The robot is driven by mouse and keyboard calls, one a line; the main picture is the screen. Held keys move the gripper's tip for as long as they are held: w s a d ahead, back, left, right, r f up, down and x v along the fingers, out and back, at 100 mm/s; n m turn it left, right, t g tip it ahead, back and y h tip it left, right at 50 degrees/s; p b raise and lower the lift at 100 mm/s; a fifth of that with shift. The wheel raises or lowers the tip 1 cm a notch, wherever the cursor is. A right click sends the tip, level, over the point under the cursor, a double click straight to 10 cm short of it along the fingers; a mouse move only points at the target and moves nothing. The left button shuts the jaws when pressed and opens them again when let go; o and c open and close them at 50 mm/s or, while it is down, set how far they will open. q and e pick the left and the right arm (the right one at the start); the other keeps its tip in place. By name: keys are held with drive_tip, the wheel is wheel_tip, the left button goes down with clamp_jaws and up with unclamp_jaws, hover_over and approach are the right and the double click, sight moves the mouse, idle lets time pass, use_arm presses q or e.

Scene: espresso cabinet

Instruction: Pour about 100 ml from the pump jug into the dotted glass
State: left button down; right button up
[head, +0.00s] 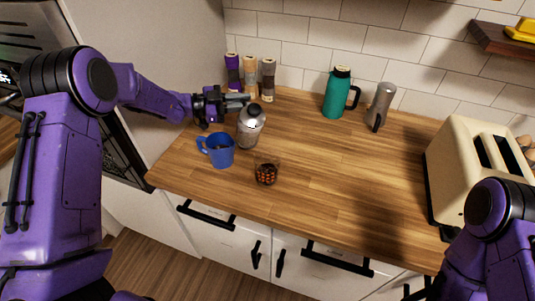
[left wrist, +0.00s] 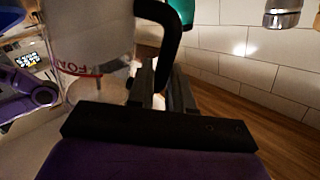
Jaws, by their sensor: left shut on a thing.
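A silver jug (head: 250,130) with a dark top is on or just above the counter; I take it as the pump jug. My left gripper (head: 238,99) is at its far left side. In the left wrist view the fingers (left wrist: 163,85) are shut on a black handle (left wrist: 168,40) of a pale body with red lettering (left wrist: 88,69). The jug looks about upright; whether it touches the counter I cannot tell. The dotted glass (head: 267,174), small and clear with orange dots over a dark lower part, stands in front of it. My right gripper is out of view.
A blue mug (head: 219,152) stands close left of the glass. Several tall containers (head: 250,78) line the back left. A teal jug (head: 336,98) and a grey flask (head: 380,105) stand at the back. A cream toaster (head: 470,155) is at right. The middle counter (head: 340,180) is clear.

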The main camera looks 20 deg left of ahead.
sight(247, 123)
use_arm(q)
drive_tip(key=shift+s+d+r+m, duration=0.25)
drive_tip(key=shift+s+d+m, duration=0.2)
drive_tip(key=shift+s+m, duration=0.1)
drive_tip(key=shift+s+d+r+m, duration=0.2)
drive_tip(key=shift+s+d+m, duration=0.25)
drive_tip(key=shift+m, duration=0.1)
drive_tip(key=shift+s+d+r+m+y+p, duration=0.2)
drive_tip(key=shift+r+m, duration=0.1)
drive_tip(key=shift+r, duration=0.1)
drive_tip(key=shift+s+d+r+m+y+p, duration=0.1)
drive_tip(key=shift+d+r+m+y+p, duration=0.1)
drive_tip(key=shift+r+m, duration=0.15)
drive_tip(key=shift+s+d+m+b, duration=0.4)
drive_tip(key=shift+m+b, duration=0.25)
drive_tip(key=shift+m, duration=0.1)
drive_tip(key=shift+s+d+r+m+t+y+b, duration=0.3)
drive_tip(key=shift+s+r+m+y, duration=0.1)
drive_tip(key=shift+r+m, duration=0.3)
idle(1.0)
drive_tip(key=shift+s+d+r+m+b, duration=0.3)
drive_tip(key=shift+m, duration=0.1)
idle(2.0)
